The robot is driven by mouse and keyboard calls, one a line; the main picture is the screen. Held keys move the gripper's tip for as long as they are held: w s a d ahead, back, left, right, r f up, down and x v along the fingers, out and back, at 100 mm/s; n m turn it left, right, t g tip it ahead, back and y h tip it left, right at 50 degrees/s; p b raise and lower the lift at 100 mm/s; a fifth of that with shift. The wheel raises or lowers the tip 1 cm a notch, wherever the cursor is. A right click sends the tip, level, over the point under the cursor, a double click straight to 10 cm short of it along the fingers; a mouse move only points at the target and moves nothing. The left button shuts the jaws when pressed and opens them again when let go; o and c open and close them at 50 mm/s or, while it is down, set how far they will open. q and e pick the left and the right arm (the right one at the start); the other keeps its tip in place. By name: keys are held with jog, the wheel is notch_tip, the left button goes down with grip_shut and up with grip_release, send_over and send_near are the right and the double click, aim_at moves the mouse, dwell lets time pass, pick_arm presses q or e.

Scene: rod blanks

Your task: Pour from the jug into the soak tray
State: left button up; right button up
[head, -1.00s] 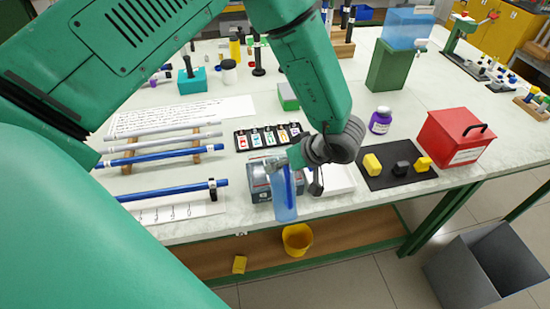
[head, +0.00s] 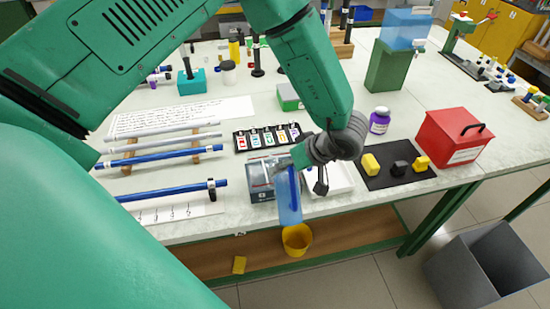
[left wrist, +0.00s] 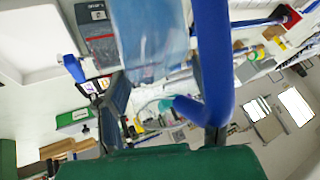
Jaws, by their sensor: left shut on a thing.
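The jug (head: 288,197) is translucent pale blue with a darker blue handle (left wrist: 212,55). My left gripper (head: 292,166) is shut on its handle and holds it in front of the bench's front edge, roughly upright in the head view. The jug body (left wrist: 150,38) also shows in the left wrist view, between the gripper and the bench. The soak tray (head: 343,183) is shallow and white, on the bench just right of the jug, partly hidden by my wrist. A white tray corner (left wrist: 35,35) shows at upper left in the wrist view. The jug's contents cannot be made out. My right gripper is out of view.
A grey box-shaped device (head: 258,188) stands directly behind and left of the jug. A black mat (head: 392,181) with yellow and black blocks and a red box (head: 452,137) lie to the right. A yellow bucket (head: 296,240) stands on the lower shelf.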

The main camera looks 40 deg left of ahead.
pick_arm(q)
jog(key=shift+d, duration=0.15)
jog(key=shift+a+f, duration=0.15)
jog(key=shift+a, duration=0.8)
jog(key=shift+d+f+h, duration=0.1)
jog(key=shift+d+h, duration=0.1)
jog(key=shift+h, duration=0.1)
jog(key=shift+d, duration=0.45)
jog(key=shift+a+f+g+h, duration=0.15)
jog(key=shift+a+g, duration=0.05)
jog(key=shift+a, duration=0.4)
jog(key=shift+a+f+g+h, duration=0.1)
jog(key=shift+a+g+h, duration=0.1)
jog(key=shift+a, duration=0.4)
jog(key=shift+d, duration=0.15)
jog(key=shift+d, duration=0.2)
